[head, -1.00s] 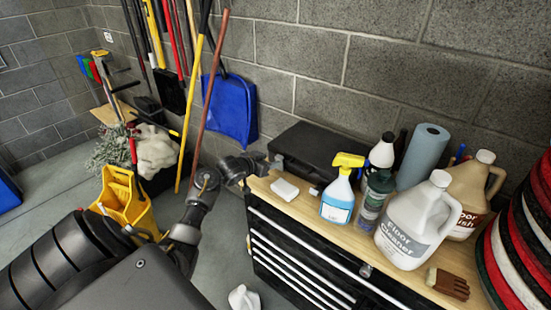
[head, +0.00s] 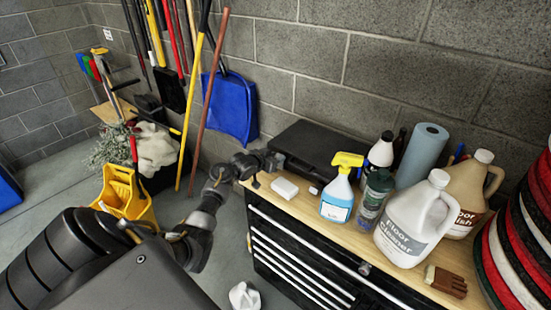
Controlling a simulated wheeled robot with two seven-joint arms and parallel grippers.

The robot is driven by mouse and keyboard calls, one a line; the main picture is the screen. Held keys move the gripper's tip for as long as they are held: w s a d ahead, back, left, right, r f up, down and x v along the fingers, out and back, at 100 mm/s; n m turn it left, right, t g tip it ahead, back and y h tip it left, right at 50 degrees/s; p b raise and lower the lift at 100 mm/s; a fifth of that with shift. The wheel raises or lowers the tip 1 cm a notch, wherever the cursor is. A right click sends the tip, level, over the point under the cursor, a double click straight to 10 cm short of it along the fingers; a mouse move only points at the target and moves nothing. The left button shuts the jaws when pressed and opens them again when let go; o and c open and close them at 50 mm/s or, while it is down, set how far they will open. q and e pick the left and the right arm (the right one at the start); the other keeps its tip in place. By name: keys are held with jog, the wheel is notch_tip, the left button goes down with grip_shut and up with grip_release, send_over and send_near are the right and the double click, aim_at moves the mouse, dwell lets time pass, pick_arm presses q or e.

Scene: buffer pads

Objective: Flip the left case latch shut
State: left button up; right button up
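The black case (head: 322,145) lies closed and flat at the back left of the wooden bench top, against the wall. Its latches are too small and dark to make out. My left gripper (head: 277,161) is at the case's near left corner, over the back left end of the bench. It is small and dark against the case, so I cannot tell whether it touches the case or whether its fingers are open. My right gripper is not in view.
A yellow mop bucket (head: 125,192) stands on the floor at left.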

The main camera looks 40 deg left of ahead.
pick_arm(q)
jog(key=shift+c, duration=1.2)
jog(key=shift+w+r+g+p, duration=0.4)
jog(key=shift+r+g+p, duration=0.2)
jog(key=shift+p, duration=0.6)
jog(key=shift+w+f+g+b, duration=0.25)
jog(key=shift+f+g+b, duration=0.05)
jog(key=shift+f+g, duration=0.1)
jog(key=shift+r, duration=0.1)
jog(key=o, duration=1)
jog(key=shift+s, duration=0.1)
